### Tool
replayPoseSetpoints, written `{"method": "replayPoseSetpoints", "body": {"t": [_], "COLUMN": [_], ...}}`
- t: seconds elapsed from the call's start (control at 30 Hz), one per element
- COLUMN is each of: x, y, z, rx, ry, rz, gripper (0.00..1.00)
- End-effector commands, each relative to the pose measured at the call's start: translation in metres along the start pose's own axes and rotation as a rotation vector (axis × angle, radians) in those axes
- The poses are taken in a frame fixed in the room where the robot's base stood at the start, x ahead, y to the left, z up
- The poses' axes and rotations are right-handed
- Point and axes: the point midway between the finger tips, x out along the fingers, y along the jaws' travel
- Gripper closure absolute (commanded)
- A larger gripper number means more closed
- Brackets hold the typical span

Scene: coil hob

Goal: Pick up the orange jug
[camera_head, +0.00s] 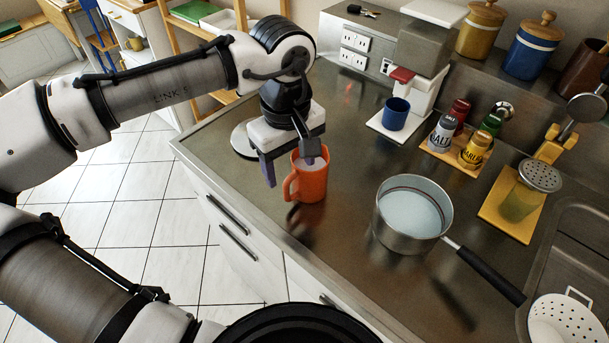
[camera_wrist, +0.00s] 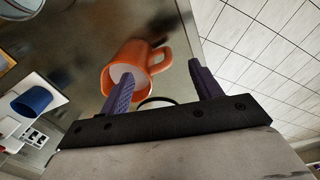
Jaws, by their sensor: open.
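The orange jug (camera_head: 313,185) stands upright on the metal worktop near its front left edge. Its handle points left in the head view. My gripper (camera_head: 290,172) is open above the jug's left side. One purple finger is over or inside the jug's mouth; the other hangs outside, left of the handle. In the wrist view the orange jug (camera_wrist: 148,52) shows its pale inside and handle. My gripper (camera_wrist: 160,70) has one finger across the mouth and one beyond the handle, so the near wall and handle lie between them. I cannot tell whether a finger touches the jug.
A steel pot (camera_head: 411,244) with a long black handle stands right of the jug. Several spice jars stand on a wooden board (camera_head: 434,150). Left of the worktop edge is open tiled floor.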

Motion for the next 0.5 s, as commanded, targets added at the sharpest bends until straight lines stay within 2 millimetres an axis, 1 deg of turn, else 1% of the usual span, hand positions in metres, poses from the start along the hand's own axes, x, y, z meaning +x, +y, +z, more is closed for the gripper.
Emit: {"method": "replayPoseSetpoints", "body": {"t": [0.03, 0.1, 0.2, 0.37, 0.5], "x": [0.008, 0.018, 0.027, 0.035, 0.051], "y": [0.0, 0.0, 0.001, 0.001, 0.002], "z": [0.0, 0.0, 0.0, 0.0, 0.001], "rx": [0.0, 0.0, 0.0, 0.001, 0.002], "ry": [-0.002, -0.001, 0.001, 0.0, 0.001], "rz": [-0.001, 0.0, 0.002, 0.001, -0.001], "gripper": [0.36, 0.36, 0.36, 0.36, 0.36]}}
